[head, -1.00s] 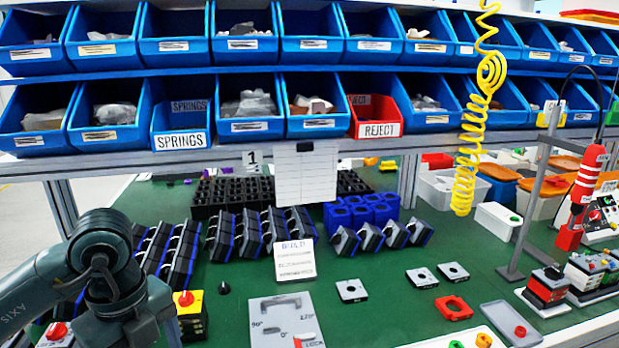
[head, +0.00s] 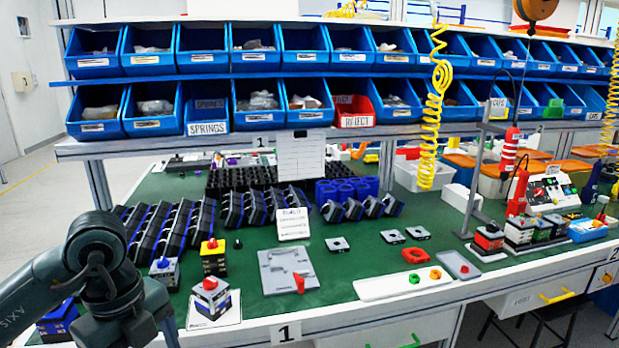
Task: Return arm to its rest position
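My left arm (head: 95,265) comes in from the left and bends downward at the lower left. Its gripper is below the picture's edge, so its fingers do not show. My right arm and gripper are not in view. A grey switch block with a red knob (head: 210,284) sits upright on a white sheet (head: 214,322) just right of my arm.
Blue bins and a red REJECT bin (head: 356,111) fill the shelves. Rows of dark blocks (head: 160,228) stand behind my arm. A white tray (head: 385,289) lies along the front edge. Green mat (head: 330,272) is bare between plate and tray.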

